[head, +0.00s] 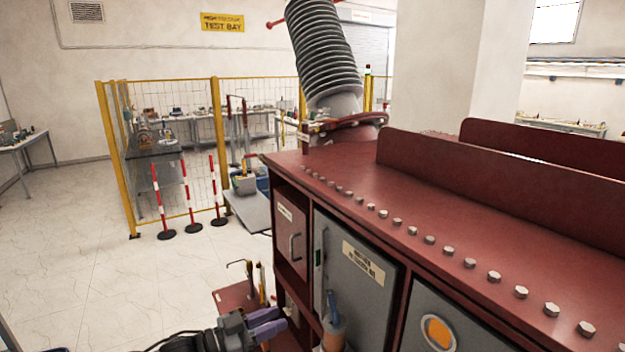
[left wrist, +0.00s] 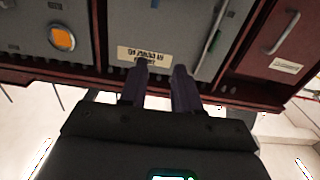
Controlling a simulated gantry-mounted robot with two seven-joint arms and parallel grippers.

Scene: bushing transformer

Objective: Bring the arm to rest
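My left gripper (head: 268,325) is low in the head view, in front of the dark red transformer cabinet (head: 470,195). Its two purple fingers point right, towards the cabinet front. In the left wrist view the fingers (left wrist: 160,68) stand apart with a gap and nothing between them. Behind their tips is a grey cabinet door with a label plate (left wrist: 143,54). I cannot tell how far the tips are from the door. My right gripper is in neither view.
A blue and tan object (head: 333,325) stands by the grey door (head: 355,280), right of my left gripper. A red stand (head: 240,298) is just behind the gripper. A ribbed bushing (head: 325,55) rises at the cabinet's far end. Open floor (head: 90,270) lies left.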

